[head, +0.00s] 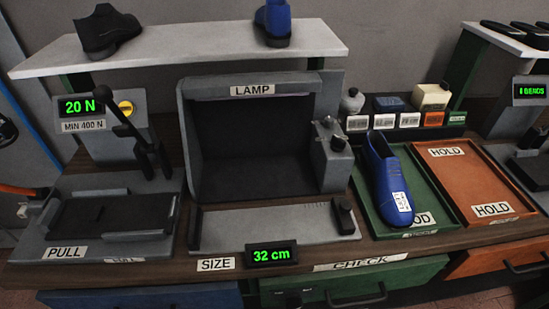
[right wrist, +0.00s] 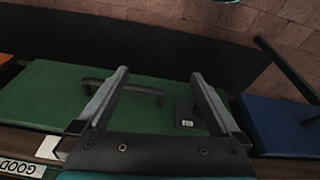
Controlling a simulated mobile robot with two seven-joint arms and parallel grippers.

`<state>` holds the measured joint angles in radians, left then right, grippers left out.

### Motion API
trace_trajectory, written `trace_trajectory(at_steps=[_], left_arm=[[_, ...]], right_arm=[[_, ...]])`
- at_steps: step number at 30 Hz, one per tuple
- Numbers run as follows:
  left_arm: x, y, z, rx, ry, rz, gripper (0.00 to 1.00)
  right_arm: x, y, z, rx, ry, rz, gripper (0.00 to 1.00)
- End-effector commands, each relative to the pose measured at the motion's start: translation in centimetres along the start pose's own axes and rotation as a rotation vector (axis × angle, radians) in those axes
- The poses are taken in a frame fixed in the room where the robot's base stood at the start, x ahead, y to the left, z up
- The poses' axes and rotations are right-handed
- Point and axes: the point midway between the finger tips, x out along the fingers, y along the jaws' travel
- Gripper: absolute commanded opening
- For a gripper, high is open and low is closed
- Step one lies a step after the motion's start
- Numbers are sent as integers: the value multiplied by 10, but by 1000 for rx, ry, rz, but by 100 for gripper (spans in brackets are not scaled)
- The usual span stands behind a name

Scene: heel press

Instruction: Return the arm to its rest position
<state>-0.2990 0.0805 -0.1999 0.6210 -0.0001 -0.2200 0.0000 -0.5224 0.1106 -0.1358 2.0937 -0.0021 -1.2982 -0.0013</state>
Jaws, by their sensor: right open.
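My right gripper (right wrist: 158,80) shows in the right wrist view with its two fingers apart and nothing between them. It hangs in front of a green drawer front (right wrist: 55,95) with a dark handle (right wrist: 143,92). My right gripper is not in the head view. My left gripper is in neither view. In the head view a blue shoe (head: 381,170) with a white label lies in the green tray (head: 433,207), toe toward the front, partly covering the tray's sign. No gripper touches it.
A pull press (head: 105,212) reading 20 N stands at left. The lamp box (head: 250,140) is empty, behind the size gauge (head: 270,224) reading 32 cm. The orange HOLD tray (head: 465,180) is empty. A shelf (head: 190,45) holds a black shoe (head: 108,32) and a blue shoe (head: 277,20).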

Motion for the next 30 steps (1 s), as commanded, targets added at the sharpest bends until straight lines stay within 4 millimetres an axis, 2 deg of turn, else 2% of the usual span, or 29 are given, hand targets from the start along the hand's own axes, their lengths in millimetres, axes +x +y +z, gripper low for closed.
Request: trace_trajectory(at_steps=[1,6,11,15,21,24,30], left_arm=[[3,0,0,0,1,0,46],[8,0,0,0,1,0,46],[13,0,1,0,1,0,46],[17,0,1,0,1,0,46],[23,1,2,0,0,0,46],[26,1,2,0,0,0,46],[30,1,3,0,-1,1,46]], right_arm=[[21,-2,8,-1,-15,-3,100],[80,-5,35,-6,-42,-8,100],[130,-7,70,-11,-70,-11,100],[166,-10,105,-16,-92,-14,100],[205,-12,163,-25,-126,-18,100],[219,-12,193,-28,-142,-19,100],[231,-12,238,-35,-164,-20,100]])
